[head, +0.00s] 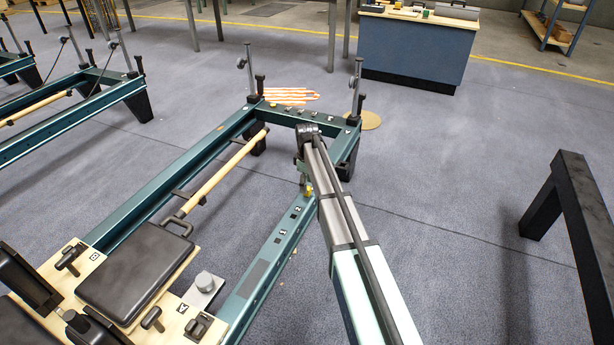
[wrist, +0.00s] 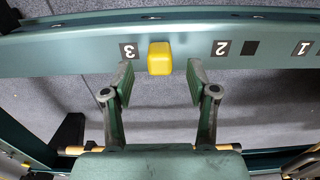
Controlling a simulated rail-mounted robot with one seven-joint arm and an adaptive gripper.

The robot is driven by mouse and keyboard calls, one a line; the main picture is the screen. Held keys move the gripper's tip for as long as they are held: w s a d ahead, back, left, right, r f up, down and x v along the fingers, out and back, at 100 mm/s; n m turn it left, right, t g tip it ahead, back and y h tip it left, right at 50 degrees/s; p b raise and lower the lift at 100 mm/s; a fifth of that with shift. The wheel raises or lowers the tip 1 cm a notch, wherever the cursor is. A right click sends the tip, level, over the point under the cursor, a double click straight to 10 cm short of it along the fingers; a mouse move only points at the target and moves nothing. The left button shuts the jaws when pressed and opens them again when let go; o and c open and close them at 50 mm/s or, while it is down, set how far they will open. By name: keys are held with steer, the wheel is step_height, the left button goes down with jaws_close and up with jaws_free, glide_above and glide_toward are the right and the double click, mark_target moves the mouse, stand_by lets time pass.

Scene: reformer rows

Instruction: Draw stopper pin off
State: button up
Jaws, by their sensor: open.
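My gripper (wrist: 160,72) is open in the wrist view, with one finger on each side of the knob and a visible gap on both sides. In the head view my arm covers part of the rail and most of the gripper. The pin's shaft is hidden.
The padded carriage (head: 137,272) is at lower left. A black stand (head: 575,210) is at right, with open floor between.

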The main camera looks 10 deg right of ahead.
steer(key=shift+f+b, duration=0.35)
steer(key=shift+f, duration=1.4)
jaws_close()
